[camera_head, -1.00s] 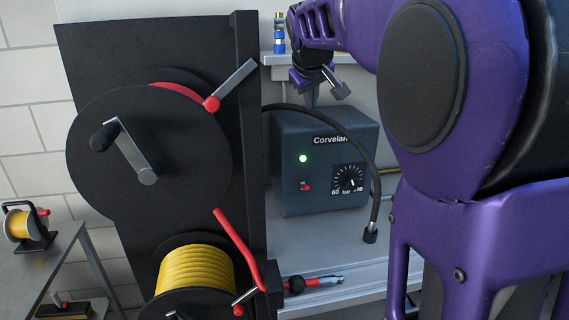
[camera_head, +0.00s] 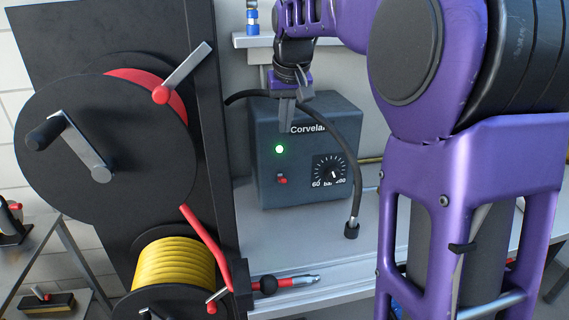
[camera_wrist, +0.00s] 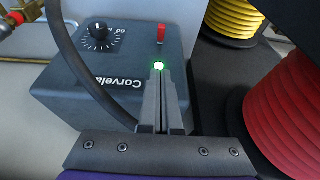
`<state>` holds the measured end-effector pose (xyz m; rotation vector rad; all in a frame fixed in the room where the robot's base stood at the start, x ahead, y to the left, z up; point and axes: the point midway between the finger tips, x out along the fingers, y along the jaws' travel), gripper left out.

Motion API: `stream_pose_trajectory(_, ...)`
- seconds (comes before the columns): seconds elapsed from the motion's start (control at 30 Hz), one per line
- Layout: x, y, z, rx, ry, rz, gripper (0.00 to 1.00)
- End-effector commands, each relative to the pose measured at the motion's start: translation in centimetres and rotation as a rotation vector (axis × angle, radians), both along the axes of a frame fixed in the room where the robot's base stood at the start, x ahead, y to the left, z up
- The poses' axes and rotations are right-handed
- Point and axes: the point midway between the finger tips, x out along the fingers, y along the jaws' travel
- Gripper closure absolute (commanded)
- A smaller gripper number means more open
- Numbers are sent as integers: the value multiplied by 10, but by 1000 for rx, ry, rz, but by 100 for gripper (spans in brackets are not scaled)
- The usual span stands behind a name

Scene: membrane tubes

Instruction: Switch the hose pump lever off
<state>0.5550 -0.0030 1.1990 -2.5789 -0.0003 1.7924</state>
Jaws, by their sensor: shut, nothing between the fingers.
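The pump (camera_head: 305,165) is a dark grey box marked "Corvelan" on the bench; it also shows upside down in the wrist view (camera_wrist: 75,88). Its front has a lit green lamp (camera_head: 280,149), a small red lever (camera_head: 282,180) below the lamp, and a black dial (camera_head: 330,170) marked in bar. The lever shows in the wrist view (camera_wrist: 162,33) beyond my fingertips. My gripper (camera_head: 286,128) is shut and empty, pointing down at the box's upper front edge. In the wrist view its tips (camera_wrist: 159,72) lie just short of the lamp, apart from the lever.
A black hose (camera_head: 345,135) arches over the box, its end hanging at the right. A red-handled tool (camera_head: 285,283) lies in front.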

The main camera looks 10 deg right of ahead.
Motion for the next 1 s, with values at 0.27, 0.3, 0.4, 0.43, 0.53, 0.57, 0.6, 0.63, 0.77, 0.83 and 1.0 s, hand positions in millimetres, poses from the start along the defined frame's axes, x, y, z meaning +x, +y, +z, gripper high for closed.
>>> stream_pose_trajectory(0.27, 10, 0, -32, 0, 5, 0, 100)
stream_pose_trajectory(0.3, 14, 0, -40, 0, 5, 0, 100)
stream_pose_trajectory(0.4, 21, 0, -61, -1, 5, 0, 100)
stream_pose_trajectory(0.43, 24, 0, -67, -1, 4, 0, 100)
stream_pose_trajectory(0.53, 31, 0, -87, 0, 4, 1, 100)
stream_pose_trajectory(0.57, 33, 0, -93, 0, 5, 1, 100)
stream_pose_trajectory(0.6, 36, 0, -99, 0, 3, 1, 100)
stream_pose_trajectory(0.63, 32, 0, -103, -1, 2, 1, 100)
stream_pose_trajectory(0.77, 24, 0, -119, -1, 0, 1, 100)
stream_pose_trajectory(0.83, 21, 0, -124, -2, 1, 0, 100)
stream_pose_trajectory(1.0, 18, 0, -130, -2, -1, 0, 100)
